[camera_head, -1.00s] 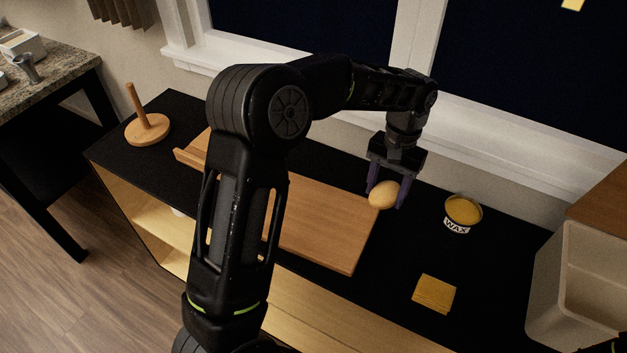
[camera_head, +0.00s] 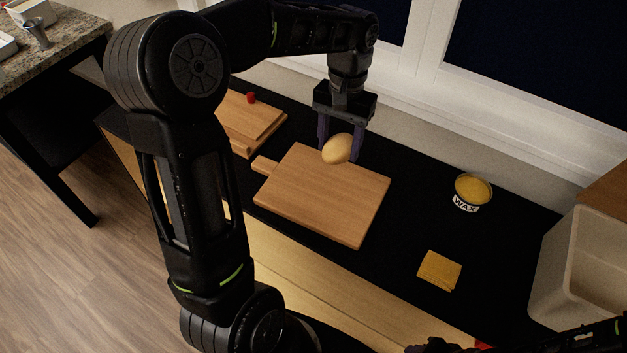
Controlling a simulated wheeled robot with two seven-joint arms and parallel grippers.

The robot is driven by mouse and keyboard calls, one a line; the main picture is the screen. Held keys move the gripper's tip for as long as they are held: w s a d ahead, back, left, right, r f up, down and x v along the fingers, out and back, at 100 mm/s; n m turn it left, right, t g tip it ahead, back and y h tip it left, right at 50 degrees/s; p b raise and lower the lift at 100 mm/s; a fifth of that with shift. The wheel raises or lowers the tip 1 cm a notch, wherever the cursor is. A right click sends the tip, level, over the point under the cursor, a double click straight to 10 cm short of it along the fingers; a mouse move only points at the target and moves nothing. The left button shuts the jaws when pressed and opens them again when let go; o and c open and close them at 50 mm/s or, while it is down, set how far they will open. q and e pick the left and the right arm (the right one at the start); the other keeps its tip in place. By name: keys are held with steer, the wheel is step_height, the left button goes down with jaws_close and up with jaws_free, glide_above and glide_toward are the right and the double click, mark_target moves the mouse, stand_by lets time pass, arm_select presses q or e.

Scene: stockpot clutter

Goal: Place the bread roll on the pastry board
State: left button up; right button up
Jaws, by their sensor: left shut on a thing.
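The bread roll (camera_head: 337,149) is a pale tan, egg-shaped piece held between the purple fingers of my left gripper (camera_head: 339,146). The gripper points down and is shut on the roll. The pastry board (camera_head: 322,198) is a flat wooden board with a short handle at its left, lying on the black counter. In the picture the roll overlaps the board's far edge; how high it is above the board is hard to tell. The board's top is bare. Part of my right arm shows at the bottom right, but its gripper is not visible.
Another wooden board (camera_head: 243,117) with a small red thing (camera_head: 251,98) lies behind left, partly hidden by my left arm. A wax tin (camera_head: 472,191) and a folded yellow cloth (camera_head: 439,270) are to the right. A pale bin (camera_head: 588,262) stands far right. Bare counter surrounds the tin and cloth.

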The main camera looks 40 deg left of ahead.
arm_select(q)
step_height(320, 180, up, 2)
steer(key=n, duration=0.1)
glide_above(313, 184)
steer(key=shift+w, duration=0.25)
steer(key=shift+f, duration=3.15)
steer(key=shift+f+p, duration=0.3)
steer(key=shift+f, duration=1.6)
steer(key=shift+f, duration=0.1)
steer(key=o, duration=1.4)
